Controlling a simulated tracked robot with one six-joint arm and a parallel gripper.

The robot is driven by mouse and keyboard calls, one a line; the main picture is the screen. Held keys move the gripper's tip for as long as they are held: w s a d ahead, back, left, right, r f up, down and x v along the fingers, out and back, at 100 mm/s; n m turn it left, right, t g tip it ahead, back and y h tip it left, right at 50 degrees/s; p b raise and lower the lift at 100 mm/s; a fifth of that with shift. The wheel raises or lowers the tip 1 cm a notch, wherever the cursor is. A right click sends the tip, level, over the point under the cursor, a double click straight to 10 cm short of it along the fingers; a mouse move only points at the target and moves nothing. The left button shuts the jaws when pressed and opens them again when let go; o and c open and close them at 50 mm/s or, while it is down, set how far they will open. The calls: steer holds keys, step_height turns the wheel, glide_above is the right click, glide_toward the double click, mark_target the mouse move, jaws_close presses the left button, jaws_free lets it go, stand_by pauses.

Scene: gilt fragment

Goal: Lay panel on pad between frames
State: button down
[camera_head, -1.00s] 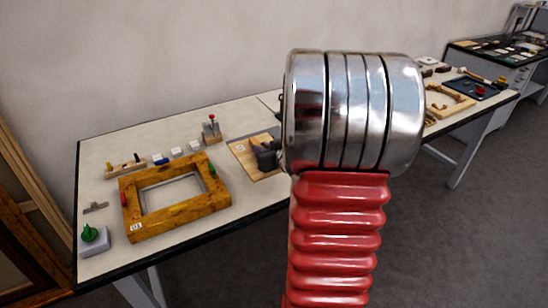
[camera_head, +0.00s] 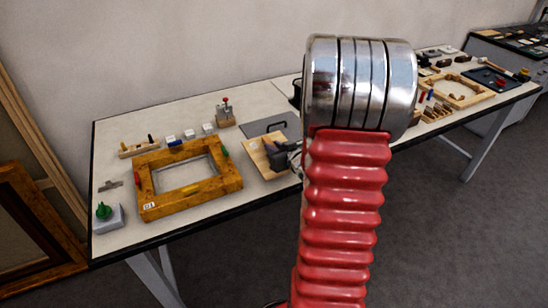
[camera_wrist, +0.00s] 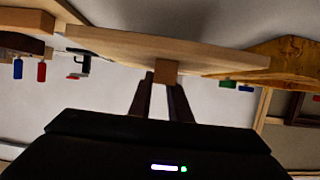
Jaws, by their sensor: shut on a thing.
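The panel is a light wooden board (camera_head: 258,160) near the front edge of the bench, right of the left frame. My gripper (camera_head: 287,157), dark and partly hidden by my arm, is shut on it. In the wrist view my fingers (camera_wrist: 164,94) are closed on a small wooden block (camera_wrist: 166,72) on the panel (camera_wrist: 130,45). A flat grey patch, apparently the pad (camera_head: 262,126), shows behind the panel; part is hidden. The left frame (camera_head: 148,205) is thick orange-brown wood with a white tag. I cannot tell whether the panel touches the bench.
Small white blocks (camera_head: 190,133) line the back of the left frame. Another pale wooden frame (camera_head: 460,101) lies at right.

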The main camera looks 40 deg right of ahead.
steer(key=shift+f, duration=2.05)
steer(key=c, duration=1.6)
jaws_free()
steer(key=shift+c, duration=0.2)
